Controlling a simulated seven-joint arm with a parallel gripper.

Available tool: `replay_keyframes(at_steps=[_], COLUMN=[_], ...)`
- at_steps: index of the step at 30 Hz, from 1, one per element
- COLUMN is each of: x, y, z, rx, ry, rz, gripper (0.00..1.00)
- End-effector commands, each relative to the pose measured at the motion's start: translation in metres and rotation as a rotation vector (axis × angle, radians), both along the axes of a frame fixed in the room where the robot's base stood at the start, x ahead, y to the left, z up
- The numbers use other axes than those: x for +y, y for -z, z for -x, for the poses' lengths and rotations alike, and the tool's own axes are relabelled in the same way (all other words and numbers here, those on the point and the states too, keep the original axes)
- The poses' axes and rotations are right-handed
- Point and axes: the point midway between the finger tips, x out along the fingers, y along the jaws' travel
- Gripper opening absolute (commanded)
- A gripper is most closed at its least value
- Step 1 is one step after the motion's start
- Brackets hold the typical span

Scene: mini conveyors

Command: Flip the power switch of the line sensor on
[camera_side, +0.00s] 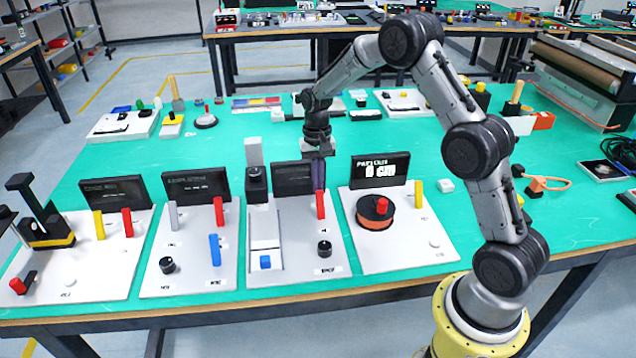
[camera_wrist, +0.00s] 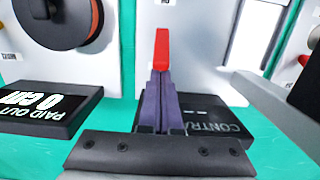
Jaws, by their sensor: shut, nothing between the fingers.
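The line sensor's pale panel (camera_side: 295,262) is third from the left in the front row. It has a red lever switch (camera_side: 320,205), a dark display (camera_side: 292,178), a black knob (camera_side: 324,248) and a blue slider block (camera_side: 265,262). In the wrist view the red lever (camera_wrist: 162,48) stands straight ahead, and the display (camera_wrist: 205,122) reads "CONTRA", partly hidden by my fingers. My gripper (camera_side: 319,187) is shut and empty, its purple fingers pointing down just behind the lever. In the wrist view the fingertips (camera_wrist: 160,73) meet the lever's near end; I cannot tell whether they touch.
A grey post on a black sensor head (camera_side: 256,180) stands left of the display. To the right, a panel (camera_side: 425,247) carries an orange reel (camera_side: 375,218) and a lit display (camera_side: 380,168). Two more panels stand left. Green table shows behind the row.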

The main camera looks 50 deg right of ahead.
Motion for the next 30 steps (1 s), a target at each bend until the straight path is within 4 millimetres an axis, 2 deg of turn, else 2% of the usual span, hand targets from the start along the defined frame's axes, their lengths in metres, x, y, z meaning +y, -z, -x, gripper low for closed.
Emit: replay_keyframes(at_steps=[15,30], x=[0.014,0.042], y=[-0.010,-0.015], z=[0.013,0.042], rx=[-0.142,-0.135], ry=[-0.004,-0.003], rz=[0.140,0.136], gripper=[0.00,0.00])
